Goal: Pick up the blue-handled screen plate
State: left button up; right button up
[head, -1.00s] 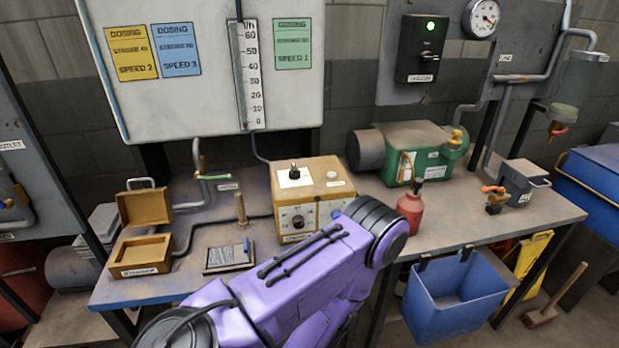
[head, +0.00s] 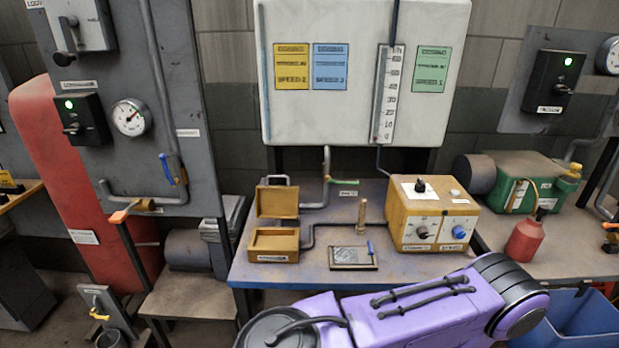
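The screen plate (head: 353,257) lies flat on the workbench in the head view, a small grey mesh in a dark frame. Its small blue handle (head: 371,248) stands up at its right edge. An open yellow-brown box (head: 273,245) with a raised lid is to its left, and a yellow dosing box (head: 431,215) with knobs is to its right. My purple arm crosses the bottom of the view in front of the bench. Neither gripper is in view.
A wooden peg (head: 362,216) stands behind the plate. A black hose runs between the two boxes. A red bottle (head: 524,238) and green pump (head: 520,180) are at the right. A blue bin (head: 590,325) is below right. The bench front (head: 300,277) left of the plate is bare.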

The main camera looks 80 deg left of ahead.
aim_at(342, 257)
jog(key=k, duration=0.35)
jog(key=u, duration=1.5)
jog(key=i, duration=0.5)
jog(key=z, duration=0.05)
